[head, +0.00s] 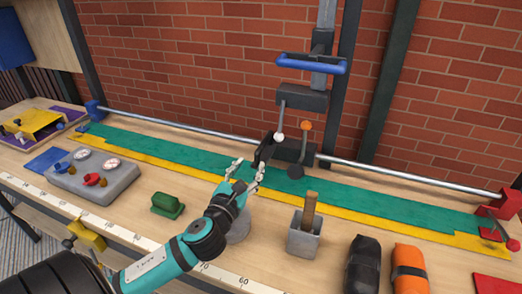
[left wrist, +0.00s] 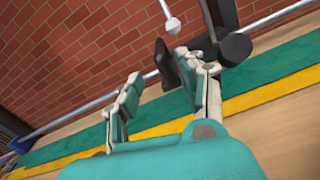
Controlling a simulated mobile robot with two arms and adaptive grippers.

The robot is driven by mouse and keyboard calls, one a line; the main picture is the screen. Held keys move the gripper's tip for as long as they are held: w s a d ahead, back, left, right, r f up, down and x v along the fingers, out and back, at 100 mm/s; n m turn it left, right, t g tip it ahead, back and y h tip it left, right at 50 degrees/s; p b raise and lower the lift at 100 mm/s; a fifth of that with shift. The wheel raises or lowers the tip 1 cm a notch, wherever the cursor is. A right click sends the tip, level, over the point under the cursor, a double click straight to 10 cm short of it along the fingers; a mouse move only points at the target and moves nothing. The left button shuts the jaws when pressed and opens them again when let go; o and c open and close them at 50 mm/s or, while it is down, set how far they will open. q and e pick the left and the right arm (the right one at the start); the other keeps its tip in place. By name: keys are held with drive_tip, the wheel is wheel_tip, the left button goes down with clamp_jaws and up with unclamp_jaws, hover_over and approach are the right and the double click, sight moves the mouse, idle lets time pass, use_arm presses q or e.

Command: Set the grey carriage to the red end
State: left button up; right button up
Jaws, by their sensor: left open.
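The grey carriage (head: 294,149) sits on a long metal rail (head: 400,174), near its middle, with a dark round knob (head: 295,171) on its front. The red end (head: 497,205) is at the far right of the rail, the blue end (head: 95,109) at the far left. My left gripper (head: 249,166) is open, just left of and in front of the carriage. In the left wrist view the dark knob (left wrist: 235,49) shows beyond the right finger. My right gripper is not in view.
A post with a blue handle (head: 311,64) stands above the carriage. A grey holder (head: 304,238) with a wooden handle, a black case (head: 363,265) and an orange case (head: 409,272) stand in front. A green block (head: 167,204) lies left. The green strip (head: 400,205) is clear rightward.

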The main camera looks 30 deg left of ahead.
sight(256, 156)
use_arm(q)
drive_tip(key=b+x, duration=0.1)
drive_tip(key=x, duration=0.6)
drive_tip(key=shift+w+a, duration=0.1)
drive_tip(key=shift+w, duration=0.3)
drive_tip(key=shift+w+a, duration=0.1)
drive_tip(key=shift+w, duration=0.4)
clamp_jaws()
